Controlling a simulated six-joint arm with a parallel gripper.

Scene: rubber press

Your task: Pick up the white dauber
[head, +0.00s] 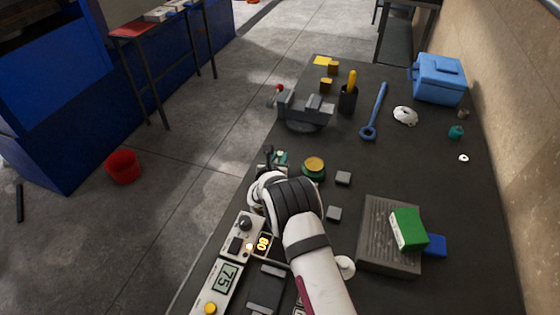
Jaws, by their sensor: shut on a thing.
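My gripper (270,158) is at the left edge of the dark bench, beyond the white and black wrist of my arm. Its dark jaws are small here and partly hidden by the wrist. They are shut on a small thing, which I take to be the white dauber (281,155). Only a small pale and greenish bit of it shows beside the jaws; the rest is hidden. I cannot tell whether it is clear of the bench top.
A green and amber round tin (314,165) stands right of my gripper. A grey vise (305,110) is behind it. Two grey blocks and a ribbed grey plate (375,238) with a green box (407,230) lie right. Control boxes (222,280) are in front. Bare bench lies centre right.

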